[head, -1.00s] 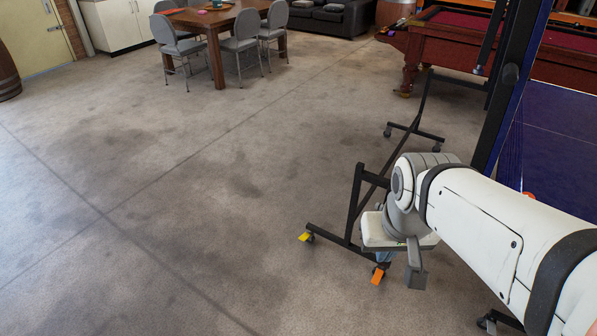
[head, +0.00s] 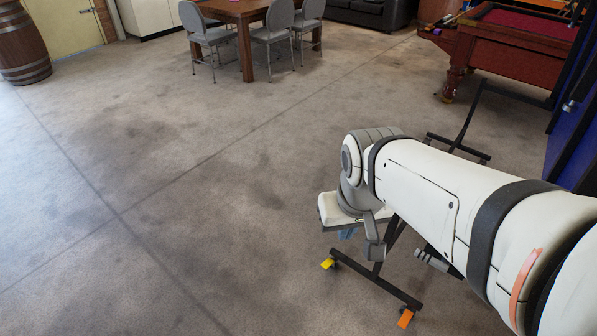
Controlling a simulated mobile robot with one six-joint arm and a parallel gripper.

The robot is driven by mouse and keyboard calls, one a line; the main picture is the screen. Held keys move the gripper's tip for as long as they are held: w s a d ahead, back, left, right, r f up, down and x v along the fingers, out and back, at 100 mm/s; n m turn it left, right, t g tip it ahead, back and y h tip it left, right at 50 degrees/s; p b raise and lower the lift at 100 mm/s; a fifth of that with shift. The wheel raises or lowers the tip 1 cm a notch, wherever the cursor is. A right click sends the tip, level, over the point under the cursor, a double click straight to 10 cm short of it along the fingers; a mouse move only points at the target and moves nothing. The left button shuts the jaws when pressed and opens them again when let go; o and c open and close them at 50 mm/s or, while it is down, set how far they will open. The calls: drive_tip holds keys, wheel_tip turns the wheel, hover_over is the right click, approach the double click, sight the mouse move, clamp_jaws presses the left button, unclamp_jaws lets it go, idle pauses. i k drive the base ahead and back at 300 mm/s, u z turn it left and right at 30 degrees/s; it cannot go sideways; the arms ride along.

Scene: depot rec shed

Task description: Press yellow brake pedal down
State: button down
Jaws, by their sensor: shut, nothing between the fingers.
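The yellow brake pedal (head: 327,264) is a small flat tab at a caster on the near left end of a black wheeled frame's foot (head: 375,283). It sticks out at a slant, close to the floor. My gripper (head: 346,234) points downward under its white hand, just above the yellow pedal in the picture.
An orange pedal (head: 405,318) is on the other end of the same foot. The frame's far foot (head: 458,147) stands behind my arm. A pool table (head: 505,50), a blue table-tennis top (head: 577,140) and a dining table (head: 247,12) stand farther back. Floor at left is clear.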

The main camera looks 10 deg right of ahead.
sight(326, 264)
drive_tip(key=z, duration=0.05)
drive_tip(key=i, duration=1.05)
drive_tip(key=z, duration=0.4)
